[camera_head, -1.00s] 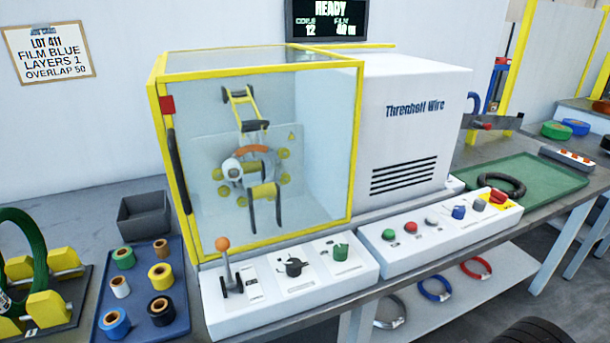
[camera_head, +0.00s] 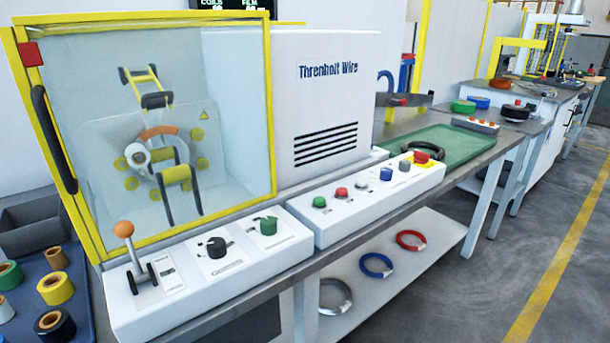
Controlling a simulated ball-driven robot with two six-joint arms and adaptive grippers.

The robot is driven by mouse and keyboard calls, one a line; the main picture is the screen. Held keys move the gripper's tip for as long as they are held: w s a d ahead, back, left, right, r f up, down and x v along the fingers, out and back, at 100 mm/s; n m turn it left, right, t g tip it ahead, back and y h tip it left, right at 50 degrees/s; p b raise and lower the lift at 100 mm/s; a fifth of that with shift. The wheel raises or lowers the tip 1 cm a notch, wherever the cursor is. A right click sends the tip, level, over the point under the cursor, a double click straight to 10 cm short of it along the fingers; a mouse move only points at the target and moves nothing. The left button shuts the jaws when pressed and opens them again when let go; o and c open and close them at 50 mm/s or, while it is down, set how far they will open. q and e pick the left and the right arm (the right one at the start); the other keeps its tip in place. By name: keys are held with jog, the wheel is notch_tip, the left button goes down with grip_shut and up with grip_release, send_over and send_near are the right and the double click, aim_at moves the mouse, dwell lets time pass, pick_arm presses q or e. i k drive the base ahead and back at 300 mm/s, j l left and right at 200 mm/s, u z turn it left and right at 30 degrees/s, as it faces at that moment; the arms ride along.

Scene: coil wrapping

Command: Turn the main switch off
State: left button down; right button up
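The main switch looks to be the red knob on a yellow plate (camera_head: 421,157) at the right end of the long white control panel (camera_head: 385,205). Its exact handle angle is too small to tell. On the same panel, from left to right, are a green button (camera_head: 319,202), a red button (camera_head: 341,193), a grey button, a blue knob (camera_head: 386,174) and a grey knob beside the switch. Neither of my grippers shows in the head view.
The yellow-framed guard (camera_head: 270,110) encloses the wrapping head. A nearer panel (camera_head: 125,318) carries an orange-tipped lever (camera_head: 124,230) and two knobs. A green tray (camera_head: 470,148) holds a black coil (camera_head: 423,141). Coils lie on the lower shelf (camera_head: 345,268). Open floor (camera_head: 480,280) is at right.

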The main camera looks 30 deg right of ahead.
aim_at(419, 158)
jog(key=l+z, duration=0.1)
jog(key=z, duration=0.35)
jog(key=l+z, duration=0.1)
jog(key=z, duration=0.8)
jog(key=i+l, duration=0.05)
